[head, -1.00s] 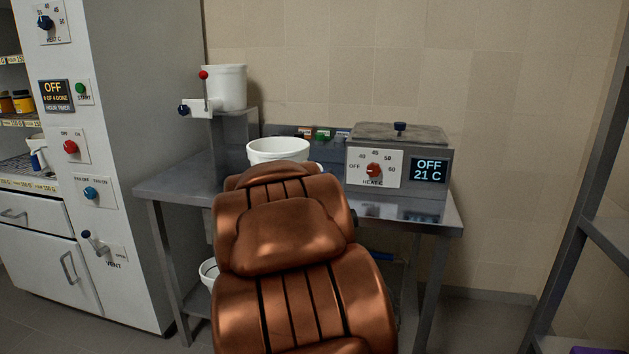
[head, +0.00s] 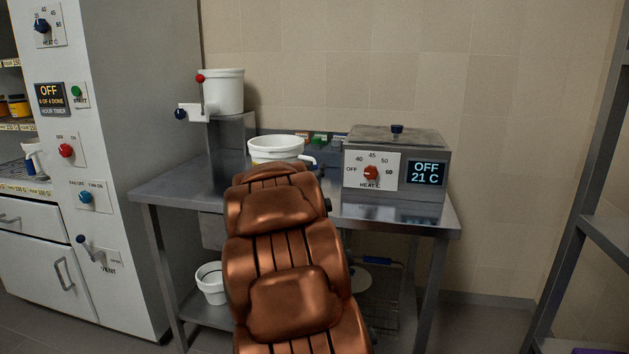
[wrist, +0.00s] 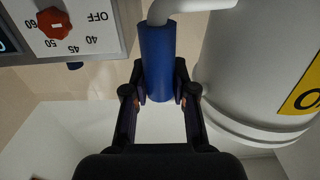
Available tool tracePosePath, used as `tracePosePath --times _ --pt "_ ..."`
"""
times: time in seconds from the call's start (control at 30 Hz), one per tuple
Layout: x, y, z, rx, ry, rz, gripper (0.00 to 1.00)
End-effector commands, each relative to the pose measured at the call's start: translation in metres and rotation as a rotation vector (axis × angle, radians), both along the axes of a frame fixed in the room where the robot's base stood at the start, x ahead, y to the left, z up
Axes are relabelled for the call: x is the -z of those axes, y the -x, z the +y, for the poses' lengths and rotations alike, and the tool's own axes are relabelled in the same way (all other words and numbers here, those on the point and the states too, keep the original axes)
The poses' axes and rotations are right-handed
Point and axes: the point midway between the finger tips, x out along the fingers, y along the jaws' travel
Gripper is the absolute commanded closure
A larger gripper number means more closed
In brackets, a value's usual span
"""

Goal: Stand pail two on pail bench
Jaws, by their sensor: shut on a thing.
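My gripper (wrist: 159,78) is shut on the blue grip (wrist: 157,50) of the pail's handle, beside the pail wall. In the head view my arm hides the gripper. The pail looks upright; whether its base touches the bench top is hidden.
A heater box (head: 395,165) reading OFF, 21 C stands close right of the pail. A white tapped vessel (head: 222,92) stands on a raised block at left. Another white pail (head: 211,284) sits on the lower shelf. Bare bench top lies at front left.

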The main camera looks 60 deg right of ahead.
Motion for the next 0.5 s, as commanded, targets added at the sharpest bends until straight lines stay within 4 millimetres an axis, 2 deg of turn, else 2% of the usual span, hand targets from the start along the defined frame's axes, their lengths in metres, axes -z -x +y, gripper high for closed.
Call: tracePosePath --times 0.07,0.3,0.5 --pt "0.002 -0.003 -0.005 0.001 -0.001 -0.001 1.0" --pt "0.029 -0.002 -0.003 0.0 -0.003 0.001 1.0" --pt "0.031 -0.002 -0.003 0.0 0.0 -0.001 1.0"
